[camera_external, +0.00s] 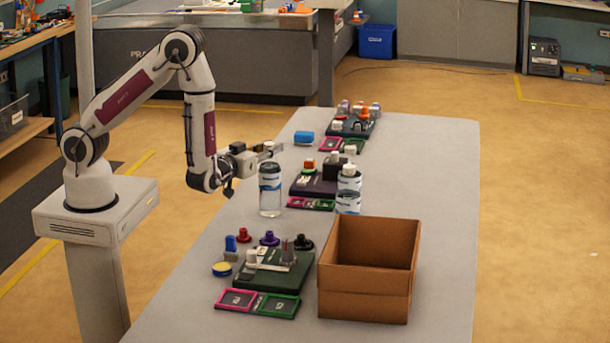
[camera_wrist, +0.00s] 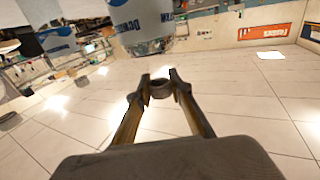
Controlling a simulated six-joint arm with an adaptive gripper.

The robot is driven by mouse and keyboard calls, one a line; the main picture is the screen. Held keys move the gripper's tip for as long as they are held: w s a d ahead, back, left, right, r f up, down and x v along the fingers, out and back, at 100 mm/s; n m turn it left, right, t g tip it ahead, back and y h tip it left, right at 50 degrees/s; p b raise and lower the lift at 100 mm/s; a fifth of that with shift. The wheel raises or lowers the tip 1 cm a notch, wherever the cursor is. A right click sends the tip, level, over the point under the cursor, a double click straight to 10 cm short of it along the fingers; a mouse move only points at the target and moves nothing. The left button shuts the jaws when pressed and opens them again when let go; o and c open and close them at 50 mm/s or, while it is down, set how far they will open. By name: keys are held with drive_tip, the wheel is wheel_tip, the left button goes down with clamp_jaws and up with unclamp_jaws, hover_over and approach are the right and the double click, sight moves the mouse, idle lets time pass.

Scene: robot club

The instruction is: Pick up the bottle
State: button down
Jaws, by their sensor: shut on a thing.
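One clear bottle (camera_external: 270,197) with a white, dark and blue label is upright on the left part of the table. My gripper (camera_external: 268,152) is at its top end, level with the cap. In the wrist view my gripper's two fingers (camera_wrist: 160,84) close on a small dark round piece, which looks like the bottle's cap (camera_wrist: 160,90). The bottle's label (camera_wrist: 140,22) shows large at the top of that view. I cannot tell whether the bottle's base touches the table. A second, similar bottle (camera_external: 349,190) with a white cap stands to the right.
An open cardboard box (camera_external: 367,305) stands at the front right of the table (camera_external: 440,190). Dark trays of small coloured parts lie at the front (camera_external: 265,282), middle (camera_external: 313,189) and back (camera_external: 350,130). A blue item (camera_external: 304,137) lies behind my gripper. The table's right side is clear.

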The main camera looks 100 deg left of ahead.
drive_tip(key=shift+r, duration=0.2)
drive_tip(key=shift+r, duration=4.95)
